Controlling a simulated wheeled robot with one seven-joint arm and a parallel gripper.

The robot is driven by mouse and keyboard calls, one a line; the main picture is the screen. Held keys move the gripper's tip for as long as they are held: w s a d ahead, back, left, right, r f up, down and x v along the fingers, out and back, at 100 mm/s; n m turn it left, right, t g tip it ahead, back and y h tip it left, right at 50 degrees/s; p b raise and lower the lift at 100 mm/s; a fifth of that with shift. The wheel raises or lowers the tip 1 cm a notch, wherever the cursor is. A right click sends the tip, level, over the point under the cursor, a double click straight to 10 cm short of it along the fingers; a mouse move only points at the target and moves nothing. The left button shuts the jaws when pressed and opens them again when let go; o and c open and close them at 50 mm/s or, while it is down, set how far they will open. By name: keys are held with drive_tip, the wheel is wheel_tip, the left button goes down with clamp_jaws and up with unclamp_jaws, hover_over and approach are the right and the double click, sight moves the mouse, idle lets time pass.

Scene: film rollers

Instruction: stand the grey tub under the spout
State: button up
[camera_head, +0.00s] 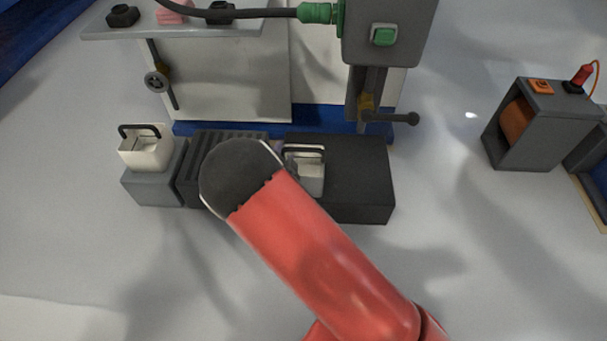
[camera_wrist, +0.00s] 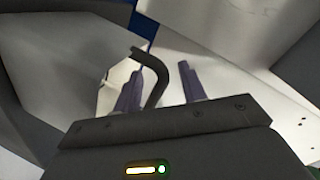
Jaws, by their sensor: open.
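A pale grey-white tub (camera_head: 311,181) with a dark handle sits at the dark block (camera_head: 362,178), partly hidden by my arm. A cream tub (camera_head: 146,154), also dark-handled, stands on the grey block at left. In the wrist view my gripper (camera_wrist: 160,80) is open, its two purplish fingers either side of a dark bent handle (camera_wrist: 157,72), nearer the left finger; a pale tub (camera_wrist: 112,92) shows beyond. Contact cannot be told. In the head view my arm hides most of the gripper.
A ribbed dark block (camera_head: 215,140) lies between the grey block (camera_head: 150,190) and the dark block. White panels and a blue base (camera_head: 340,128) stand behind. A grey box with an orange roller (camera_head: 517,132) stands at right. The front floor is clear.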

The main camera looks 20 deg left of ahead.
drive_tip(key=shift+x, duration=1.05)
clamp_jaws()
